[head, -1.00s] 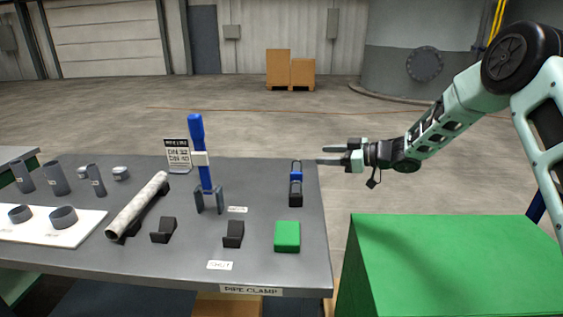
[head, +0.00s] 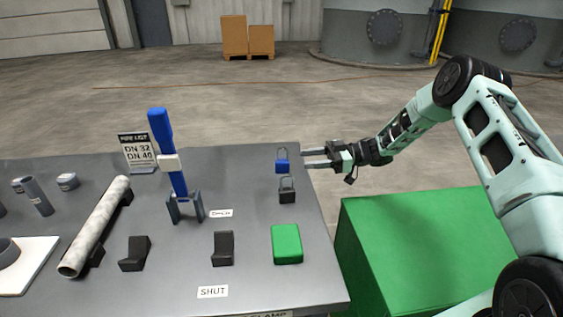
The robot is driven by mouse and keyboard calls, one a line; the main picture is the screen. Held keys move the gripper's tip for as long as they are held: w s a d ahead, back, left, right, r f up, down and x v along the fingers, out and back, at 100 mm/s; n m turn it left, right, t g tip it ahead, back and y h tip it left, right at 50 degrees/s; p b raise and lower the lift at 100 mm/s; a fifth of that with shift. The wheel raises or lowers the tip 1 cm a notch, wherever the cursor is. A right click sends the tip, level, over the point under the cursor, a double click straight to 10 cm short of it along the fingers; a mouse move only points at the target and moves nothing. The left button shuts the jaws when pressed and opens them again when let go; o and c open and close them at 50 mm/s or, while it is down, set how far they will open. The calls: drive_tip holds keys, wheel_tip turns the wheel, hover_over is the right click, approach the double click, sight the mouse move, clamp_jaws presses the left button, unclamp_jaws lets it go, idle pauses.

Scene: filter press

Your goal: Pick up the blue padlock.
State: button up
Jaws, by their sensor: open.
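The blue padlock (head: 282,166) lies near the right edge of the grey table, its shackle pointing to the back. A black padlock (head: 287,196) lies just in front of it. My gripper (head: 315,159) is open, its two fingers pointing left at the table's right edge. The fingertips are just right of the blue padlock and look apart from it. Their height above the table is hard to tell.
A green block (head: 287,244) sits in front of the padlocks. A blue-handled clamp lever (head: 168,150), a pipe (head: 97,226) and black rests (head: 223,247) stand to the left. A large green box (head: 420,240) stands right of the table (head: 250,290).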

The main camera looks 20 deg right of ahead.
sight(282, 160)
drive_tip(key=p+x, duration=0.2)
drive_tip(key=x, duration=0.7)
drive_tip(key=shift+c, duration=0.3)
clamp_jaws()
